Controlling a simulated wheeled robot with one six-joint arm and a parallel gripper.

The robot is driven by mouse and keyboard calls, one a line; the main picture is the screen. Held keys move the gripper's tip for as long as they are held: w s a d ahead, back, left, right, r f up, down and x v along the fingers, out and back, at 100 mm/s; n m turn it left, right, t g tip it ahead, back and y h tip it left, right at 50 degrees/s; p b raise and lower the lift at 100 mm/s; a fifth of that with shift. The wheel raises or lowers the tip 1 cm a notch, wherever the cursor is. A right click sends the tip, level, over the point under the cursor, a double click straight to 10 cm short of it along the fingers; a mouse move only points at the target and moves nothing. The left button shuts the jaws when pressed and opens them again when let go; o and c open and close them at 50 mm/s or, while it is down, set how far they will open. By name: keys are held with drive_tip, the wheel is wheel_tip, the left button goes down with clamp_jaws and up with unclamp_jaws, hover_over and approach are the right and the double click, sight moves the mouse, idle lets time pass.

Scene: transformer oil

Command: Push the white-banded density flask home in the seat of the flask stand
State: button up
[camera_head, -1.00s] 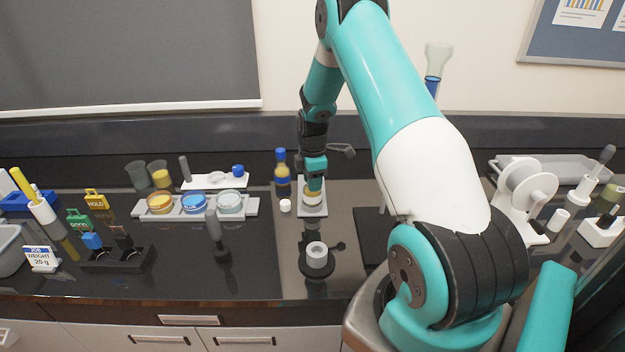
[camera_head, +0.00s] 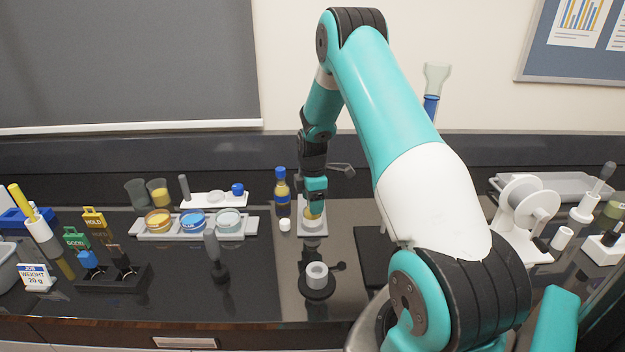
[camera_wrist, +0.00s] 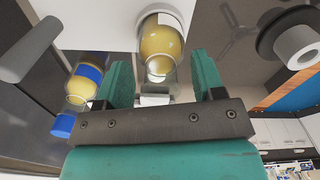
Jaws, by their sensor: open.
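The density flask (camera_wrist: 161,42) holds yellow oil and shows between my fingers in the wrist view. Its white band is hard to make out. In the head view the flask (camera_head: 313,213) stands at the white flask stand (camera_head: 313,230), partly hidden by my gripper. How deep it sits in the seat I cannot tell. My gripper (camera_head: 316,196) is above the stand. In the wrist view my gripper (camera_wrist: 163,78) is open, one teal finger on each side of the flask's line, with a visible gap to both.
A blue-capped oil bottle (camera_head: 282,191) stands close left of the stand, and a small white cap (camera_head: 285,225) lies beside it. A white ring on a dark base (camera_head: 317,276) is in front. A tray of coloured dishes (camera_head: 194,226) is to the left.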

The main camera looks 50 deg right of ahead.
wheel_tip(320, 180, up, 17)
drive_tip(key=b, duration=0.3)
drive_tip(key=shift+f, duration=0.2)
drive_tip(key=s+a+r+m+y, duration=0.1)
drive_tip(key=s+a+r, duration=0.1)
drive_tip(key=a, duration=0.6)
drive_tip(key=s+a+r+t, duration=0.1)
drive_tip(key=s+a, duration=0.1)
drive_tip(key=a, duration=0.6)
drive_tip(key=s+a+r+m+y, duration=0.1)
drive_tip(key=s+a+r, duration=0.15)
drive_tip(key=a, duration=0.55)
drive_tip(key=s+a+f+m+g+y, duration=0.1)
drive_tip(key=s+a+m+y, duration=0.1)
drive_tip(key=s+a, duration=1.2)
drive_tip(key=s+m, duration=0.1)
drive_tip(key=s, duration=0.3)
drive_tip(key=shift+s+a, duration=0.3)
drive_tip(key=shift+s, duration=0.05)
